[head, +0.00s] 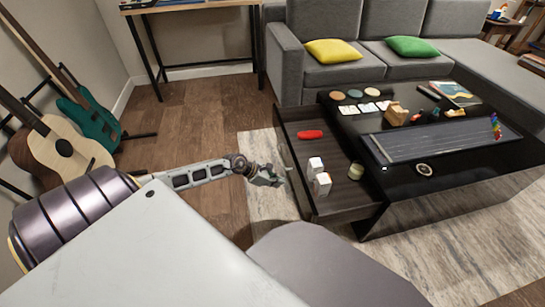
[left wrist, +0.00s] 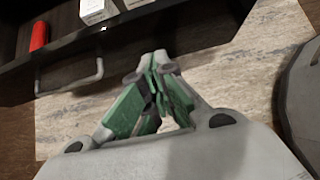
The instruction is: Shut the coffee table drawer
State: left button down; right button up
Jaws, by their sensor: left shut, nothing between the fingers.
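The black coffee table (head: 440,175) stands at the right in the head view. Its drawer (head: 345,200) is pulled out toward the left. In the drawer are a red object (head: 310,134), two white boxes (head: 322,184) and a small round tin (head: 356,171). My left gripper (head: 279,181) is shut and empty, just outside the drawer front. In the left wrist view, its green-padded fingers (left wrist: 158,70) meet at the tips. A grey bar handle (left wrist: 70,86) on the drawer front shows left of the fingers, apart from them. My right gripper is not in view.
Cards, discs, a book and a long grey board (head: 440,143) lie on the tabletop. A grey sofa (head: 330,72) stands behind. Two guitars (head: 62,150) stand at the left. A pale rug (head: 262,160) lies under the drawer; the wood floor left of it is clear.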

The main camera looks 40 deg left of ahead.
aim_at(300, 186)
pick_arm(q)
jog(key=shift+w+d+f+b, duration=0.55)
jog(key=shift+w+d, duration=0.25)
jog(key=shift+w, duration=0.1)
jog(key=shift+w+d+f+b, duration=0.55)
jog(key=shift+w+d, duration=0.2)
jog(key=shift+w, duration=0.15)
jog(key=shift+w+d+f+b, duration=0.45)
jog(key=shift+w+d+b, duration=0.15)
jog(key=shift+w+d, duration=0.25)
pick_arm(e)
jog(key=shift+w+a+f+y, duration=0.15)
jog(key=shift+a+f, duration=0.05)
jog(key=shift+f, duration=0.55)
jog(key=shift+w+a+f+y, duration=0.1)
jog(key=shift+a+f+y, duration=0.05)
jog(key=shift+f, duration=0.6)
pick_arm(q)
jog(key=shift+w, duration=0.15)
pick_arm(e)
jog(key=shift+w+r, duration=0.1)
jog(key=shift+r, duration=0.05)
